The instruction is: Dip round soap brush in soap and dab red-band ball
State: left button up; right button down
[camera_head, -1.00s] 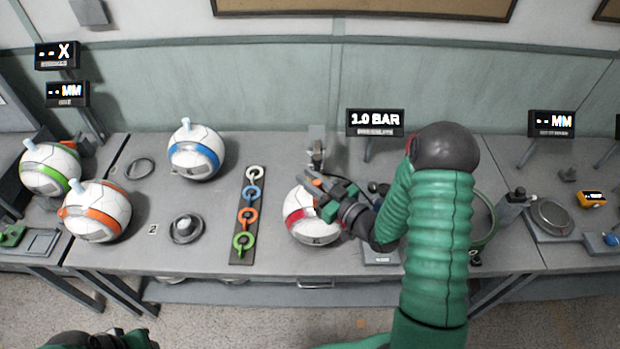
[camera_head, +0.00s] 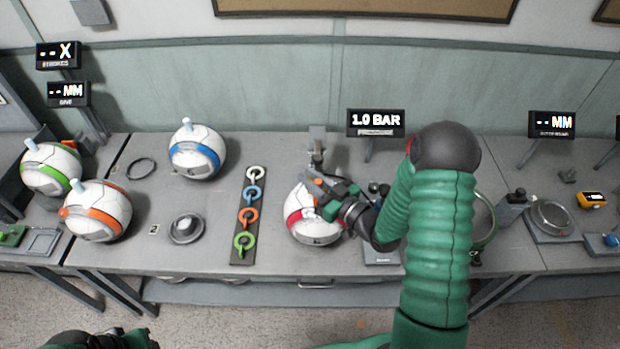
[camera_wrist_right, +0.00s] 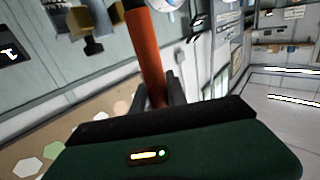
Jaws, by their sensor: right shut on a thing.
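The red-band ball (camera_head: 314,232), white with a red stripe, sits on the table at the centre of the head view. My right gripper (camera_head: 322,193) is over its upper part and hides some of it. That gripper is shut on an orange-red handle (camera_wrist_right: 146,50), which stands between its fingers in the wrist view. The handle looks like the brush's, but I cannot make out a brush head. I cannot tell whether it touches the ball. No soap can be clearly identified. A green and black part of my left arm shows at the bottom left; its jaws cannot be made out.
Blue-band (camera_head: 197,152), green-band (camera_head: 50,170) and orange-band balls (camera_head: 97,212) stand at the left. A rack of coloured rings (camera_head: 246,250) lies left of the red-band ball. A 1.0 BAR display (camera_head: 375,123) stands behind. My right arm hides table right of the ball.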

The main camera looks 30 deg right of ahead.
notch_tip(320, 180, up, 5)
jog(key=p, duration=0.3)
jog(key=shift+r+p, duration=0.2)
jog(key=shift+p, duration=0.1)
